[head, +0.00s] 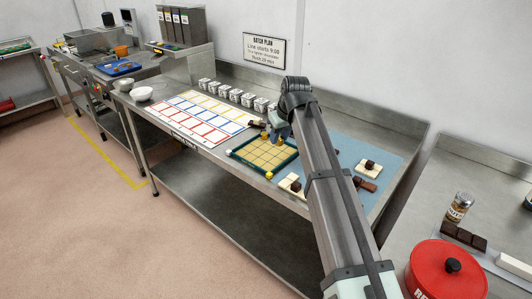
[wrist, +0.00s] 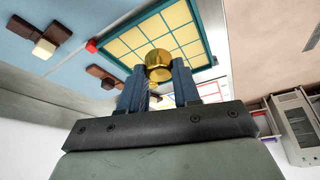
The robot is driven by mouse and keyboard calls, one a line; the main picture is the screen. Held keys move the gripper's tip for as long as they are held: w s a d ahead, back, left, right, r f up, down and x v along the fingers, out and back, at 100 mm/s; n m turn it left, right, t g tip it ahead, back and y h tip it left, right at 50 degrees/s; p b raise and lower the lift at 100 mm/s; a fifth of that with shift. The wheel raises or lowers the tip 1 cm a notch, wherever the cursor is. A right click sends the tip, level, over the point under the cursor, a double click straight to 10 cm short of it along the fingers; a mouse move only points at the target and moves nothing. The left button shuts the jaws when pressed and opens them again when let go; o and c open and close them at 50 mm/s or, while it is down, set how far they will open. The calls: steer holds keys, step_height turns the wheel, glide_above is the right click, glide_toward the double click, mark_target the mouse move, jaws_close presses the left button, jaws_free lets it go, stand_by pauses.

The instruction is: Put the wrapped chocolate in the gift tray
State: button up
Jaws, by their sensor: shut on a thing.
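My gripper (wrist: 157,76) is shut on a gold wrapped chocolate (wrist: 158,60), held between its two blue fingertips in the wrist view. The gift tray (wrist: 114,38) has a teal rim and a pale yellow grid; its visible compartments look empty. In the wrist view the chocolate overlaps the tray's edge, and I cannot tell its height above it. In the head view my gripper (head: 278,132) is at the far edge of the tray (head: 246,165), and my arm hides part of the area to its right.
A white sheet with coloured squares (head: 205,117) lies left of the tray, with several small white boxes (head: 223,91) behind it. Brown and cream chocolate pieces (head: 367,168) lie on the blue mat (head: 385,158) at right. A small red piece (wrist: 91,46) is by the tray's corner.

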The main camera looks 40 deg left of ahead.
steer(key=shift+m+t, duration=0.3)
steer(key=shift+m, duration=0.6)
steer(key=shift+d+x, duration=0.2)
steer(key=shift+x, duration=2.25)
steer(key=shift+d+x, duration=0.2)
steer(key=shift+x, duration=2.25)
steer(key=shift+f, duration=0.25)
steer(key=o, duration=1)
steer(key=v, duration=1.2)
steer(key=shift+r, duration=0.15)
